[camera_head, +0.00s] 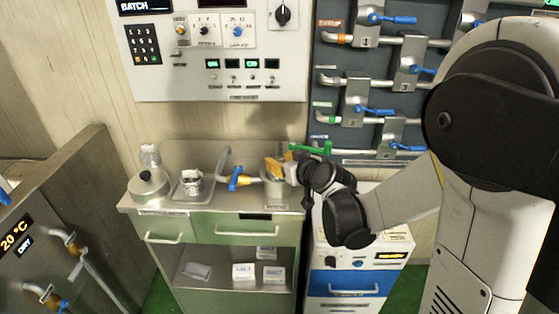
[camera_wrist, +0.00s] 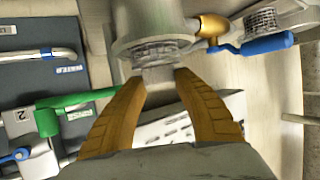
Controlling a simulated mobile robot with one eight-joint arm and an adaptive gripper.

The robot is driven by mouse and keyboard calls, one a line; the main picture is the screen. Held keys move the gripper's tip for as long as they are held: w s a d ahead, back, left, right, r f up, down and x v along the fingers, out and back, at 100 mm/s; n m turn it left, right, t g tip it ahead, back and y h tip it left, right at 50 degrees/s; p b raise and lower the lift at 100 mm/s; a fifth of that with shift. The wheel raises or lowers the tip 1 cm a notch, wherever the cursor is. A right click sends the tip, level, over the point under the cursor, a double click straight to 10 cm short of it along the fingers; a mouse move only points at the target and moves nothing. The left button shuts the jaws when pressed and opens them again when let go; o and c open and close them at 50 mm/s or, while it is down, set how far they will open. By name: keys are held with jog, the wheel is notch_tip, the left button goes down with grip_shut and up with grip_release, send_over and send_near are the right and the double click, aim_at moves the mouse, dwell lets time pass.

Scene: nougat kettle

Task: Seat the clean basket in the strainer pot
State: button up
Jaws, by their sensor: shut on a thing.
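My gripper (camera_head: 281,166) is over the right end of the steel cabinet top, at the mouth of the metal strainer pot (camera_head: 276,190). Its tan fingers (camera_wrist: 160,74) are closed on a small grey mesh piece, the clean basket (camera_wrist: 159,56), in the wrist view. The pot also shows there as a grey cylinder (camera_wrist: 148,22) just beyond the basket. The basket overlaps the pot's edge in this view; I cannot tell how deep it sits. In the head view the fingers and wrist mostly hide the basket.
Left of the pot stands a pipe with a blue handle (camera_head: 238,179). Another mesh basket (camera_head: 192,182) sits on a small tray, with a lidded metal vessel (camera_head: 149,187) further left. A green valve handle (camera_head: 312,148) is close behind my gripper. A blue-fronted unit (camera_head: 350,283) stands right.

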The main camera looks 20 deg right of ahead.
jog(key=shift+f+b, duration=0.4)
jog(key=shift+f, duration=1)
dwell(1.4)
jog(key=o, duration=1.7)
jog(key=shift+r, duration=0.1)
jog(key=shift+r+p, duration=3.2)
jog(key=shift+r, duration=0.8)
